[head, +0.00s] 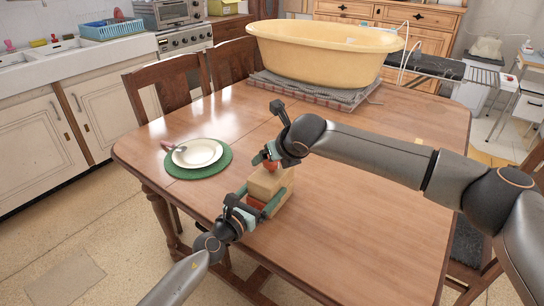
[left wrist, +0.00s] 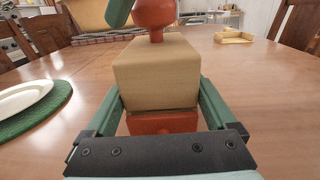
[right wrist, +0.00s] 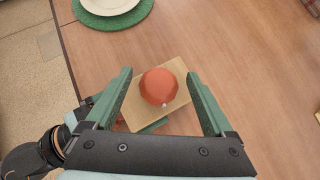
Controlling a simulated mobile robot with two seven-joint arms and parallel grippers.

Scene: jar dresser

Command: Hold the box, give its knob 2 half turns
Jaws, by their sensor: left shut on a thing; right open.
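The box (head: 266,184) is a light wooden block on the table, with a red part (left wrist: 162,123) low on its near side. A red round knob (head: 271,165) stands on its top; it also shows in the right wrist view (right wrist: 159,86). My left gripper (head: 253,207) is shut on the box, one green finger along each side. My right gripper (head: 272,157) is above the box, its open fingers on either side of the knob with gaps in the right wrist view. In the left wrist view the knob's top is cut off, with one green right finger beside it.
A white plate (head: 197,153) on a green mat (head: 221,170) lies to the left on the table (head: 330,230). A large yellow tub (head: 320,55) stands on folded cloth at the far edge. Wooden chairs (head: 165,88) flank the table. The table's right side is clear below my right arm.

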